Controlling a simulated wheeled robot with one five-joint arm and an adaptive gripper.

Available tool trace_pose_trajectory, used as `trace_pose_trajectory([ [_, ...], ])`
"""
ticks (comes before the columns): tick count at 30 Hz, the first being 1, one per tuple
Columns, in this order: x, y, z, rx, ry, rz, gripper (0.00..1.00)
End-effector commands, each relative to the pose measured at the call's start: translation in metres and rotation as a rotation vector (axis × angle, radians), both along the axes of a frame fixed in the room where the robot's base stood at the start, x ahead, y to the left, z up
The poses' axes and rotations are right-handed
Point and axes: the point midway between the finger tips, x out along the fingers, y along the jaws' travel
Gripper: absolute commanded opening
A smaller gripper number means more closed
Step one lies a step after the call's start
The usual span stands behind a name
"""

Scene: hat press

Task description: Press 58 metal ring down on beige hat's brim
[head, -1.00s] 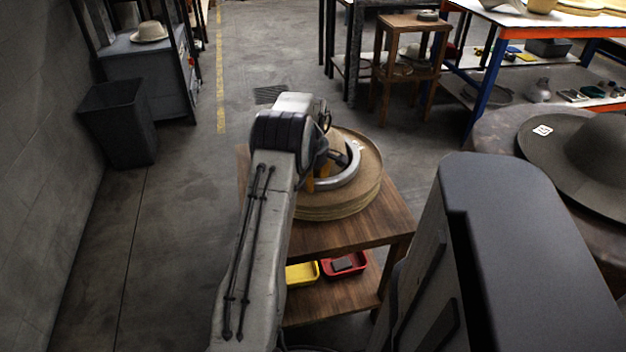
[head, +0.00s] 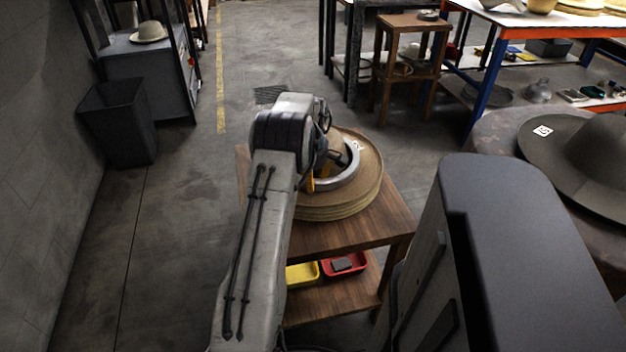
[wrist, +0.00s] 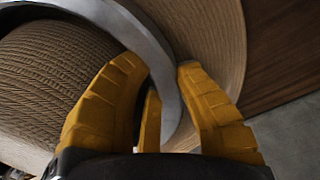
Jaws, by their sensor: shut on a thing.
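The beige hat (head: 368,158) lies on the wooden side table, on what looks like a stack of brims. The metal ring (head: 349,172) is around its crown and close to the brim; I cannot tell whether it touches all round. In the wrist view the ring (wrist: 172,85) passes between the yellow fingers of my gripper (wrist: 160,72), with the woven crown (wrist: 50,75) on its left and the brim (wrist: 215,35) on its right. My gripper (head: 318,180) is shut on the ring's near-left side. My arm hides the left part of the hat and ring.
The wooden table (head: 350,236) has a lower shelf with a yellow tray (head: 301,274) and a red tray (head: 344,264). A dark hat (head: 585,150) lies on a surface at the right. A black bin (head: 119,124) stands by the left wall. The floor between is clear.

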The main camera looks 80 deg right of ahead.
Motion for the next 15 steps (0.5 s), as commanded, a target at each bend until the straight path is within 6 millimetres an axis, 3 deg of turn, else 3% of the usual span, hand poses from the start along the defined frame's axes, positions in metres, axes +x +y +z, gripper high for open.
trace_pose_trajectory([
  [15,0.0,-0.001,0.013,-0.004,0.0,0.0,0.0],
])
